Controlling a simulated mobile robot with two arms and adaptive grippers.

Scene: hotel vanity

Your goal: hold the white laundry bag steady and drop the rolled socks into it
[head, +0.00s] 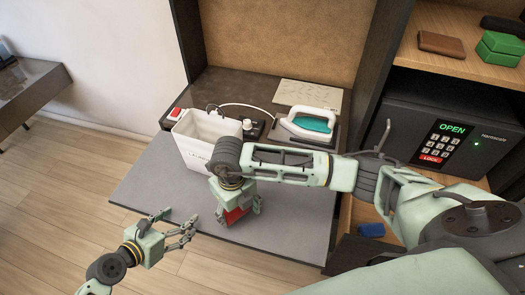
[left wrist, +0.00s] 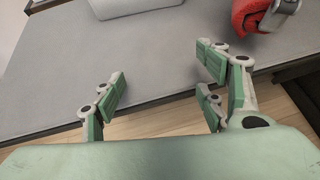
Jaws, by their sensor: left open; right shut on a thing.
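The white laundry bag (head: 193,153) stands upright and open-topped on the grey surface in the head view; its lower edge shows at the top of the left wrist view (left wrist: 135,7). My right gripper (head: 238,212) points down in front of the bag, to its right, shut on the red rolled socks (head: 234,216). The socks also show at the top right of the left wrist view (left wrist: 248,15). My right arm hides part of the bag's right side. My left gripper (head: 182,222) is open and empty near the front edge, apart from the bag.
An iron (head: 312,123) with a teal part rests behind my right arm. A safe (head: 445,135) stands at right, under a shelf with a brown wallet (head: 441,44) and green boxes (head: 500,45). A blue item (head: 371,230) lies lower right. The grey surface (head: 150,185) left of the bag is clear.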

